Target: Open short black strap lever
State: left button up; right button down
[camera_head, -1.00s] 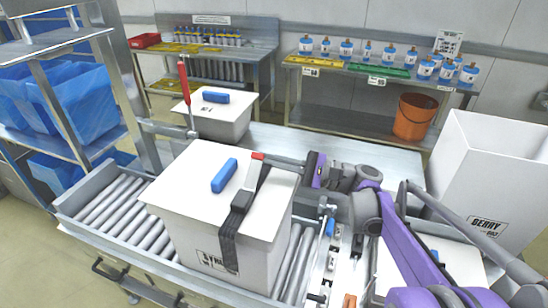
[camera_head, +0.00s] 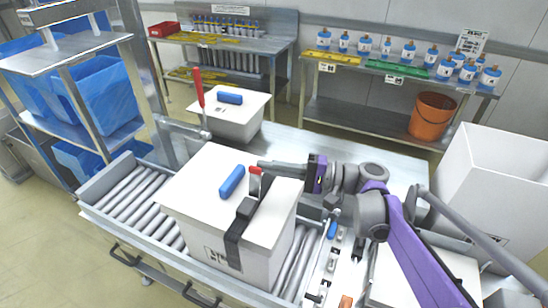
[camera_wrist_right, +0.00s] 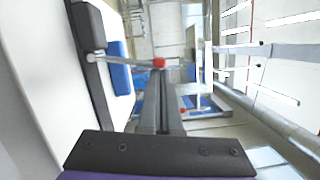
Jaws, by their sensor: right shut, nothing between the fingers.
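A white lidded box (camera_head: 205,205) stands on the roller conveyor, with a blue handle (camera_head: 232,180) on its lid. A short black strap (camera_head: 234,245) runs over the lid and down its front side. A lever with a red tip (camera_head: 255,172) sticks up from the black buckle on the strap. In the right wrist view its red tip (camera_wrist_right: 159,62) shows at the end of a thin bar coming from the strap (camera_wrist_right: 90,75). My right gripper (camera_head: 262,165) reaches in from the right, shut and empty, its fingertips right by the red tip. Whether they touch is unclear. My left gripper is out of view.
A second white box (camera_head: 232,122) stands behind, with a red-handled bar (camera_head: 198,90) beside it. A tall white bin (camera_head: 490,190) stands at the right. Small tools lie on the strip beside the rollers. Steel benches (camera_head: 390,130) line the back wall.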

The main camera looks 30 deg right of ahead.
jog(key=shift+s+a+r+n+p, duration=0.35)
jog(key=shift+s+a+n+p, duration=0.15)
jog(key=shift+n, duration=0.5)
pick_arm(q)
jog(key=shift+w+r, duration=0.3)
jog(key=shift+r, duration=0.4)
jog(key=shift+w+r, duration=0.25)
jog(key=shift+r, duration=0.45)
pick_arm(e)
jog(key=shift+s+a, duration=0.3)
jog(key=shift+a, duration=0.05)
pick_arm(q)
jog(key=shift+p, duration=0.3)
pick_arm(e)
jog(key=shift+a, duration=0.1)
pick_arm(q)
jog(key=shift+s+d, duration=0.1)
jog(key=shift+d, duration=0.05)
pick_arm(e)
jog(key=shift+s, duration=0.1)
